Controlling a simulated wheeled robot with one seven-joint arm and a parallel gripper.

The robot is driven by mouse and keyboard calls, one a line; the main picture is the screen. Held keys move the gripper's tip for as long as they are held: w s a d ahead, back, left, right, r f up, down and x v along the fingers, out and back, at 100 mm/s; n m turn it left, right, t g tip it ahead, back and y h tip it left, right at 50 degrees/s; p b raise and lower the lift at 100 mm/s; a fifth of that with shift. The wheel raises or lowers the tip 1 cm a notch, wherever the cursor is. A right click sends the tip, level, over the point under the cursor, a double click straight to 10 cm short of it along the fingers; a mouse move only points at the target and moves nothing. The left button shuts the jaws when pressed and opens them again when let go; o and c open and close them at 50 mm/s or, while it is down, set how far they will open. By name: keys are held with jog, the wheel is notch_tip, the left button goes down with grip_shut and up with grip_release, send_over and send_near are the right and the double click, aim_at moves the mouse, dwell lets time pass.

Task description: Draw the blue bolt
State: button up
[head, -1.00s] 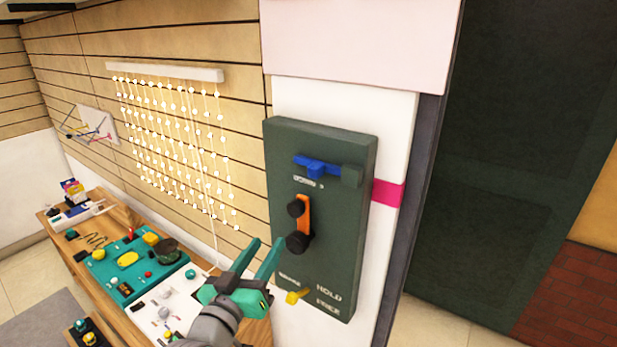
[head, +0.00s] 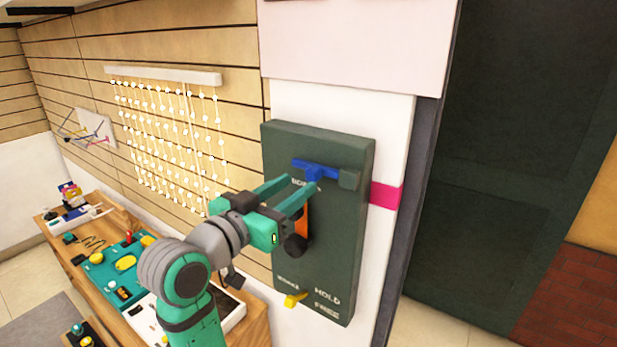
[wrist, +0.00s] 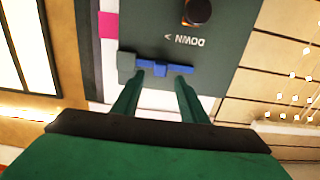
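The blue bolt (head: 318,169) is a horizontal bar with a stub handle, near the top of a dark green wall panel (head: 345,235). Its right end meets a grey-green block (head: 349,179). The bolt also shows in the wrist view (wrist: 164,67), with the block (wrist: 126,65) at its left. My gripper (head: 300,183) is at the panel, just below the bar in the head view. In the wrist view its two fingers (wrist: 160,76) are apart, with the bolt's stub between the tips. I cannot tell whether they touch it.
A yellow tab (head: 295,299) sits at the panel's lower edge. A wooden bench (head: 110,215) with a teal board and small parts stands at left. Hanging lights (head: 170,140) cover the wall.

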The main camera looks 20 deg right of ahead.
aim_at(310, 176)
jog(key=x, duration=0.4)
jog(key=shift+w+d, duration=0.15)
jog(key=shift+w, duration=0.05)
jog(key=shift+w+d, duration=0.15)
jog(key=shift+w, duration=0.25)
jog(key=shift+d, duration=0.35)
jog(key=shift+s+d, duration=0.1)
jog(key=shift+d, duration=0.1)
jog(key=shift+a, duration=0.1)
grip_shut()
